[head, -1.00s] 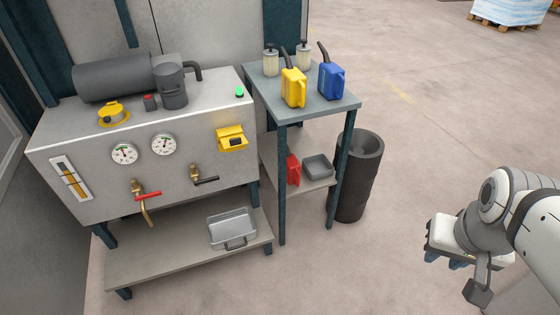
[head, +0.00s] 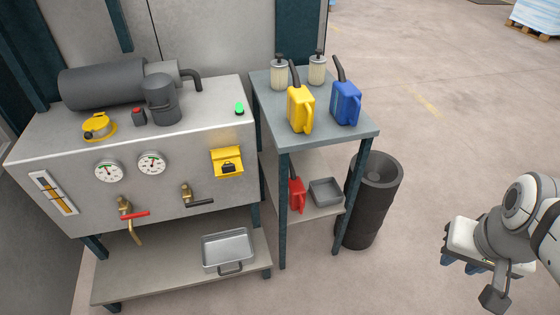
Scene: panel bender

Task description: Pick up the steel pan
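The steel pan (head: 228,250) is a shiny rectangular tray with a handle at its front. It sits on the low grey shelf (head: 135,280) under the machine, toward the shelf's right end. It looks empty. My gripper (head: 468,268) is at the far right over the floor, well apart from the pan and pointing downward. Its fingers are partly hidden and small, so I cannot tell how far apart they are.
A machine tank (head: 60,195) with a red-handled tap (head: 128,214) overhangs the shelf. A side table (head: 352,128) carries yellow and blue jugs; its lower shelf holds a red jug (head: 297,194) and a grey tray (head: 326,191). A dark bin (head: 365,215) stands right. Floor between bin and gripper is clear.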

